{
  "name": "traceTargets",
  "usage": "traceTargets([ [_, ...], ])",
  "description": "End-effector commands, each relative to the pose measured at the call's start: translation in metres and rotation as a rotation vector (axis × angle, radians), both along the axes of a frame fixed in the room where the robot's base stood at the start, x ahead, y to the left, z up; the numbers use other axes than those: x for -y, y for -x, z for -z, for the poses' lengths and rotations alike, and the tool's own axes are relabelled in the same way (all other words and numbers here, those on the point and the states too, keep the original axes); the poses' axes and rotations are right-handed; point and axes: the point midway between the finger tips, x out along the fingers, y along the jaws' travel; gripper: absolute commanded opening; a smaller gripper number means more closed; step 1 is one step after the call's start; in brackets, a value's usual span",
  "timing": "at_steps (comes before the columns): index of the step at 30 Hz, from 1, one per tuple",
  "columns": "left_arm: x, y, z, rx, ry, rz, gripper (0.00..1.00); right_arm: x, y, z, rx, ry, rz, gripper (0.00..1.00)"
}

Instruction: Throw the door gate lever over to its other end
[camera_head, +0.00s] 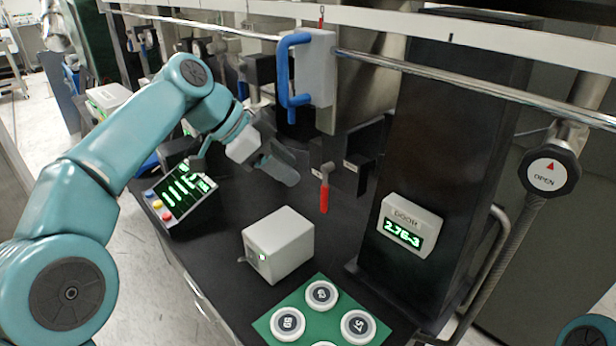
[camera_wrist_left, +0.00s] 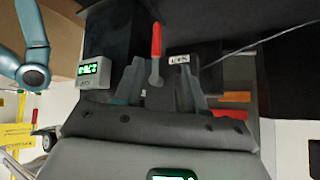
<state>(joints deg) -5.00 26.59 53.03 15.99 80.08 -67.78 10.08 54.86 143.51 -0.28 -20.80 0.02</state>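The lever with a red handle (camera_head: 324,198) is mounted on a small dark bracket at the back of the black bench. Its grey pivot end is at the top and the red grip points down in the head view. In the left wrist view the red lever (camera_wrist_left: 156,42) points up, beside a small white label. My left gripper (camera_head: 290,172) is to the left of the lever, apart from it in the head view. In the left wrist view its fingers (camera_wrist_left: 162,82) are spread, with the lever showing beyond the gap. My right gripper is out of view.
A DOOR display (camera_head: 408,226) is on the black column at right. A white box (camera_head: 278,245) and a green mat (camera_head: 310,296) with round white pieces lie in front. A button console (camera_head: 180,196) is at left. A blue handle (camera_head: 285,70) and a metal rail are above.

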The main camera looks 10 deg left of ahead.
Motion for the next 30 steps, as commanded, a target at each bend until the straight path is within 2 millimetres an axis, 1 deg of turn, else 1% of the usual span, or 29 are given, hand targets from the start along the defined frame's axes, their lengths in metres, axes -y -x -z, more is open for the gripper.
traceTargets([
  [1, -0.008, 0.004, -0.014, 0.004, 0.001, -0.003, 0.40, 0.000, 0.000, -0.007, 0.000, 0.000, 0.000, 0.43],
  [3, -0.016, 0.008, -0.024, 0.003, 0.000, -0.003, 0.40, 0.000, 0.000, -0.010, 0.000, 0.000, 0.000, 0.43],
  [6, -0.026, 0.013, -0.034, 0.002, -0.001, -0.002, 0.40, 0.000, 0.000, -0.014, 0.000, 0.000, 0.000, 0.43],
  [9, -0.031, 0.016, -0.041, 0.002, -0.001, -0.001, 0.40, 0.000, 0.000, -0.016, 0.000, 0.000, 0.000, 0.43],
  [13, -0.034, 0.018, -0.043, 0.002, -0.001, 0.001, 0.40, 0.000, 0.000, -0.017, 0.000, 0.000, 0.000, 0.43],
  [30, -0.034, 0.018, -0.043, 0.002, -0.001, 0.001, 0.40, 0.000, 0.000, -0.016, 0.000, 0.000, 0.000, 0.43],
])
